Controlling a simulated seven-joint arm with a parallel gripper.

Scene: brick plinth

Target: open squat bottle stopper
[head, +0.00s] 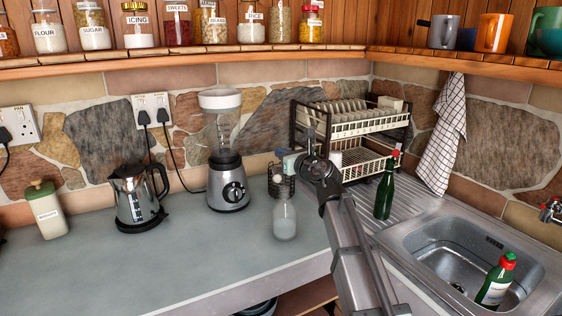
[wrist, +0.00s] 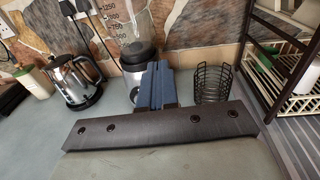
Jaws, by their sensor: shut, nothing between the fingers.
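A clear, wide-bodied glass bottle with a narrow neck (head: 285,218) stands upright on the grey counter in the head view; it looks like the squat bottle. Its top is small and pale, and I cannot tell the stopper's state there. The bottle does not show in the wrist view. My gripper (head: 289,162) is above and behind the bottle's top in the picture, apart from it as far as I can tell. Its blue fingers are pressed together in the wrist view (wrist: 156,86), with nothing between them.
A black wire basket (wrist: 212,82) stands behind the bottle. A blender (head: 228,185) and a kettle (head: 138,198) stand left, with a green-lidded cream container (head: 47,212) beyond. A dish rack (head: 348,125), a green bottle (head: 385,190) and the sink (head: 450,245) are right. The front left counter is clear.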

